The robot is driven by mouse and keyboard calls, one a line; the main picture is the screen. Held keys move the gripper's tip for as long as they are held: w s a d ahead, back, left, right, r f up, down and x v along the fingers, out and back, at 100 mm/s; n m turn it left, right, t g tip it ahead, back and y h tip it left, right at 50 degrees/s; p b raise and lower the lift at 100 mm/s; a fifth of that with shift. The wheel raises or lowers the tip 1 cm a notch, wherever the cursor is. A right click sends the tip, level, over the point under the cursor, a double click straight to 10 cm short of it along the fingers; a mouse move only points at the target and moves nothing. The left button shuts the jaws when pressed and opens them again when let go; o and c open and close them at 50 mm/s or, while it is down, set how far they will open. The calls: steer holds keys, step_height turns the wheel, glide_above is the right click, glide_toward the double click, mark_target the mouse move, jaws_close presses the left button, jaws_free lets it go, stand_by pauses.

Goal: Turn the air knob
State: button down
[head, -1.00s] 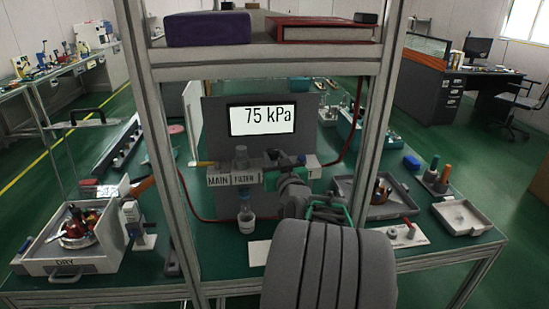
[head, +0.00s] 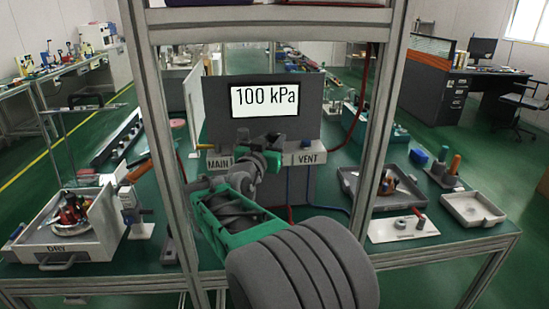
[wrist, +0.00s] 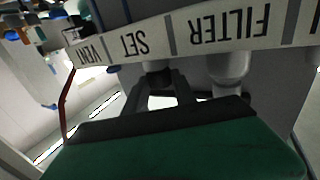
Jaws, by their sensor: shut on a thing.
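The grey air panel (head: 310,185) stands on the bench, and its display (head: 264,102) reads 100 kPa. The MAIN label (head: 220,162) and the VENT label (head: 307,159) show either side of my gripper (head: 272,142). In the wrist view the labels are upside down, and a dark knob (wrist: 158,77) sits at the SET label (wrist: 128,42). My gripper's two dark fingers are shut on this knob. The FILTER label (wrist: 228,24) and a pale filter part (wrist: 232,68) are beside it. In the head view my arm hides the knob and the filter.
The DRY box (head: 60,248) stands at the left of the bench. A grey tray (head: 392,190), a white plate with small parts (head: 402,228) and an empty tray (head: 472,207) are at the right. Upright frame posts (head: 165,150) flank the panel, with a shelf above.

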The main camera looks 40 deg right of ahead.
steer(key=shift+w+a+f+m+g+h+b, duration=0.15)
steer(key=shift+m+g+h+b, duration=0.2)
steer(key=shift+m+g+b, duration=0.3)
steer(key=shift+w+d+m+g+h+b, duration=0.1)
steer(key=shift+m+g+h+b, duration=0.3)
steer(key=shift+g, duration=0.35)
steer(key=c, duration=1)
jaws_free()
steer(key=v, duration=0.7)
steer(key=shift+a, duration=0.4)
